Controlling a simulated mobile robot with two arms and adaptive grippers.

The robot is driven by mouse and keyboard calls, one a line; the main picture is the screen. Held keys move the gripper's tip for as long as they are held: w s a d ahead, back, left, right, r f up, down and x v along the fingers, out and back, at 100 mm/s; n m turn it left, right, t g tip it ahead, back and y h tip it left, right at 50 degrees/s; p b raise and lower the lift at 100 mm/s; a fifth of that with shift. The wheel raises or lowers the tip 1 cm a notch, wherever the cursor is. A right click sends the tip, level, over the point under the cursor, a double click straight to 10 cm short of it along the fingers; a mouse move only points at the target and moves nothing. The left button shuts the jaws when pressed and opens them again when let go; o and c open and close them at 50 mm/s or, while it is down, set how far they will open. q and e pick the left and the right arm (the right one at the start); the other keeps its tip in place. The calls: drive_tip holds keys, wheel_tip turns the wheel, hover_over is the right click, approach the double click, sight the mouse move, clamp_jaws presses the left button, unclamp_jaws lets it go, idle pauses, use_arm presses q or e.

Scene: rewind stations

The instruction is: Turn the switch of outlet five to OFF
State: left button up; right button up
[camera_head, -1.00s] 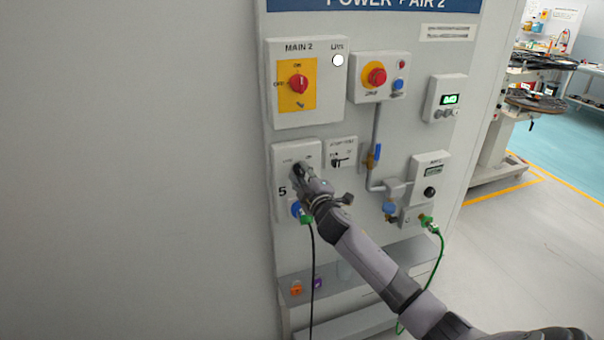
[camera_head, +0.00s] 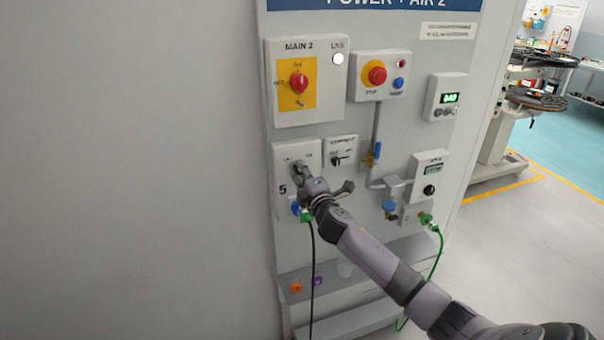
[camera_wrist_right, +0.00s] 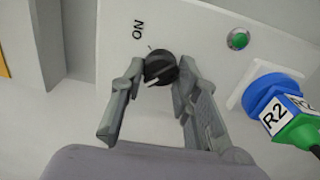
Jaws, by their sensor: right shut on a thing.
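The outlet five box (camera_head: 282,158) is a white box on the panel, marked 5. Its switch is a round black knob (camera_wrist_right: 160,69) with a white pointer line, seen in the right wrist view. The pointer is turned away from the ON label (camera_wrist_right: 138,29) and its tick, toward the lower left of that view. My right gripper (camera_head: 299,168) is shut on the knob, one finger on each side. In the head view the gripper hides most of the knob. My left gripper is not in view.
A blue socket (camera_wrist_right: 263,93) with a green plug marked R2 sits close to my right finger. A green lamp (camera_wrist_right: 238,40) is on the box. The MAIN 2 switch (camera_head: 299,83) and red stop button (camera_head: 375,74) are above. A shelf (camera_head: 385,262) lies below.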

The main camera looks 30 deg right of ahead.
drive_tip(key=shift+f, duration=0.1)
drive_tip(key=o, duration=1.2)
drive_tip(key=shift+c, duration=0.2)
drive_tip(key=v, duration=1.2)
